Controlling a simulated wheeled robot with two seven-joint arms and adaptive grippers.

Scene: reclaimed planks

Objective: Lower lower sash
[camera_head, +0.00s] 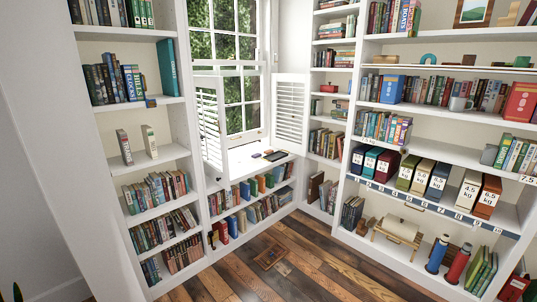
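A white sash window (262,60) stands in the back corner, between tall bookcases, with green foliage behind its panes. The lower sash (246,136) shows its white bottom rail close above the deep white sill (240,160). Light crossbars show near mid-height of the window. I cannot tell how large any gap under the sash is. A white louvred shutter (211,128) is swung out on the left and hides part of the window's left side. Another louvred shutter (290,112) stands open on the right. Neither of my grippers is in view.
A dark flat object (276,156) lies on the sill. A low bookshelf (250,215) runs below it. Tall bookcases stand at left (90,150) and right (350,200). The plank floor (300,270) is largely clear, with a brown framed panel (270,257) on it.

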